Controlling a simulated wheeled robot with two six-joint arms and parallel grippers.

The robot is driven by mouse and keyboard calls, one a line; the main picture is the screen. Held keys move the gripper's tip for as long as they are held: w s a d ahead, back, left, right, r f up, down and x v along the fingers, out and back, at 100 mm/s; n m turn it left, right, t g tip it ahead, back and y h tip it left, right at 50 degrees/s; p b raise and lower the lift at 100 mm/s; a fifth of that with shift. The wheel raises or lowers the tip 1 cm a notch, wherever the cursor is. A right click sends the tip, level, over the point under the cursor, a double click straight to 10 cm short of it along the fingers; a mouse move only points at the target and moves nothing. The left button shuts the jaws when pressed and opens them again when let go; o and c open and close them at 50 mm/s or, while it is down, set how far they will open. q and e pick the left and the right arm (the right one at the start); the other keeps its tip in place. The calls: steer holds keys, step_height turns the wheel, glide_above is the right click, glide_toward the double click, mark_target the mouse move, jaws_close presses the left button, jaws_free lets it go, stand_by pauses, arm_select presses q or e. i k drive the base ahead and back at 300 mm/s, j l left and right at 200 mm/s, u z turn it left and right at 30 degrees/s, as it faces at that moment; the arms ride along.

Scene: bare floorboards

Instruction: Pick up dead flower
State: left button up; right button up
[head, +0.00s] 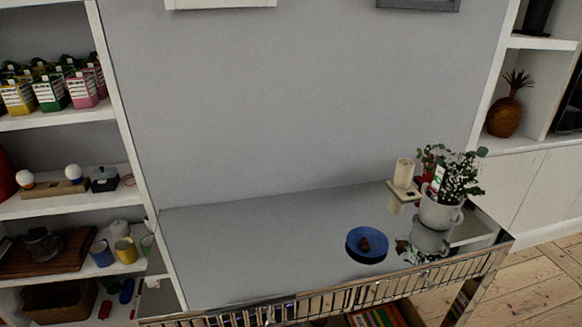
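A small brown, shrivelled thing (402,246) lies on the tabletop just left of the pot; it may be the dead flower, but it is too small to be sure. A white pot (439,212) holds a leafy green plant (460,178) with small white flowers and stands at the right end of the glossy console table (250,245). A blue dish (353,238) with a dark brown lump (365,244) in it sits left of the pot. Neither of my grippers is in the head view.
A cream candle (403,173) on a small stand (404,191) is behind the pot, with something red beside it. The table's left and middle are clear. Shelves (70,207) with boxes and mugs stand left. Floorboards (535,280) show at right.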

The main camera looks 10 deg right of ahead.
mark_target(401, 245)
steer(key=z, duration=1.25)
